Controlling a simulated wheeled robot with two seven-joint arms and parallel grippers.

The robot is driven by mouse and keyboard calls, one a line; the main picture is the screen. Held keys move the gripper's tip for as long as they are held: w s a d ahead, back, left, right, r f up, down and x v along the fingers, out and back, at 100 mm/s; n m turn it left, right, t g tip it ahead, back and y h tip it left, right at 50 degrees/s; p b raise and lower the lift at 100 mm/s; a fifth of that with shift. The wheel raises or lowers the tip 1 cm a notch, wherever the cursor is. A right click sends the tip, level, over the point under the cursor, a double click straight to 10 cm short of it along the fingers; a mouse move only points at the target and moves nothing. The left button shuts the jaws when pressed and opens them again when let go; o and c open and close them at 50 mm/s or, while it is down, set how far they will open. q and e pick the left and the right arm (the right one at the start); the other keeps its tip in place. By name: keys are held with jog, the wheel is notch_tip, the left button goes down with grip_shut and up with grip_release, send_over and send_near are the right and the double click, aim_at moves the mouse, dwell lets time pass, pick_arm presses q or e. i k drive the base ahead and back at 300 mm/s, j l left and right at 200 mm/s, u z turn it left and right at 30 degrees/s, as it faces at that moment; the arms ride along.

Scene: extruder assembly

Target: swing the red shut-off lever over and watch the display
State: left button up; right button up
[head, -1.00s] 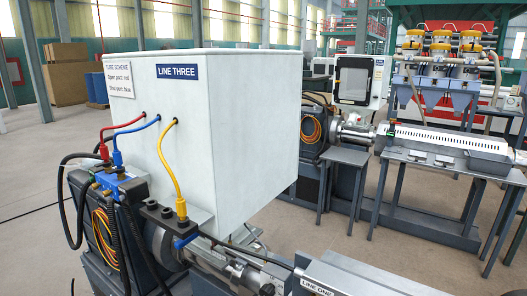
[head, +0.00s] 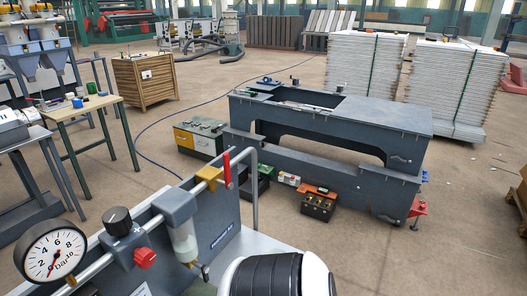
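A red lever (head: 227,169) stands upright at the far end of a metal pipe, beside a brass-coloured valve body (head: 208,176). A round white dial gauge (head: 50,255) with a black rim is at the lower left; its red needle points downward. No screen that I can make out as a display shows now. Neither of my grippers is in the head view, and nothing is seen touching the lever.
The pipe also carries a grey regulator with a black knob (head: 118,220), a red knob (head: 145,258) and a clear bowl (head: 184,243). A bent grey rail (head: 253,185) stands just right of the lever. A dark machine bed (head: 350,115) and toolboxes stand beyond on open floor.

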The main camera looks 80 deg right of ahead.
aim_at(227, 183)
jog(key=k+z, duration=0.1)
jog(key=z, duration=2.15)
